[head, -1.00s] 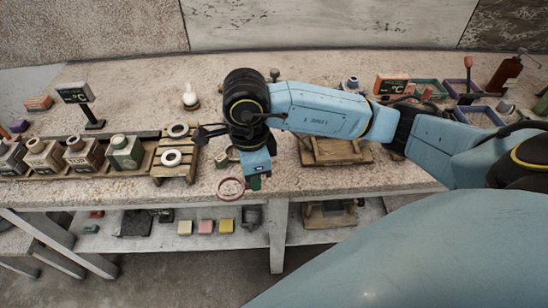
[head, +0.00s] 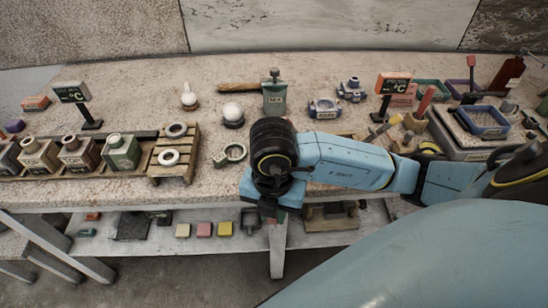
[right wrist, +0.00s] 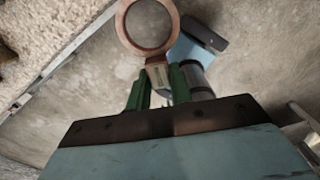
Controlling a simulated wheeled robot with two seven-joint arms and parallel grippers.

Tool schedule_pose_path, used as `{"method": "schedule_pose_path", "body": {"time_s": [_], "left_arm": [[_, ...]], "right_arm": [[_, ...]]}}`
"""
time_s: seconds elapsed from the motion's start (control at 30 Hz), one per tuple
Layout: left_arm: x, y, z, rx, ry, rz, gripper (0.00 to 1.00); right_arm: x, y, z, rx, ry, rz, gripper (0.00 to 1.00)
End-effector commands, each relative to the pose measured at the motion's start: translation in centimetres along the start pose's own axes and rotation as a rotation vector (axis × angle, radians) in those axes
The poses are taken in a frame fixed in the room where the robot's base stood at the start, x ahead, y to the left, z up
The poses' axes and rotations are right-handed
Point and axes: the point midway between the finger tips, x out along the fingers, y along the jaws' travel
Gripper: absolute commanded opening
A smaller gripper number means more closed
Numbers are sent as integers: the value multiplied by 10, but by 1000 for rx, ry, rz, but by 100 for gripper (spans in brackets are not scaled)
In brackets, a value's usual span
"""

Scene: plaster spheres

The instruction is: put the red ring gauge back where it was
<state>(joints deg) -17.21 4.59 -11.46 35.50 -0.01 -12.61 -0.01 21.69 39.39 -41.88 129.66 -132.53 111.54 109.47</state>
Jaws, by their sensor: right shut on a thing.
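The red ring gauge (right wrist: 150,54) shows in the right wrist view as a dull red ring with a short handle. My right gripper (right wrist: 163,80) is shut on that handle between its green fingers, with the ring sticking out past the fingertips. In the head view my right gripper (head: 272,214) is low, at the bench's front edge, under my own wrist. The ring gauge cannot be made out there. A green ring gauge (head: 236,152) lies on the bench to the left of my wrist. My left gripper is not in view.
A slatted wooden rack (head: 190,160) with two pale rings stands left on the bench (head: 215,185), beside a row of square bottles (head: 121,152). A white ball on a stand (head: 232,112) and a grey-green container (head: 275,96) stand behind my wrist. Blue trays (head: 483,120) are at right.

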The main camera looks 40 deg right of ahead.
Motion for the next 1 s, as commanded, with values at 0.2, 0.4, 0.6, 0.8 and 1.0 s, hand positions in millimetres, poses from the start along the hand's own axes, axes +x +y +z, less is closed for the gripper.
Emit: {"method": "schedule_pose_path", "body": {"time_s": [0.2, 0.4, 0.6, 0.8, 1.0], "left_arm": [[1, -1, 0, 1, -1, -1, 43], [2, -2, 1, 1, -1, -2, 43], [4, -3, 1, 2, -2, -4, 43], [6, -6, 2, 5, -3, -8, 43], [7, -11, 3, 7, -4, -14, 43]], "right_arm": [[2, 4, 16, 80, -3, -1, 0], [1, 20, 66, 81, -3, 1, 0], [1, 38, 117, 79, -1, 1, 0], [2, 51, 157, 76, -1, 2, 0], [3, 55, 170, 72, 0, 0, 0]]}}
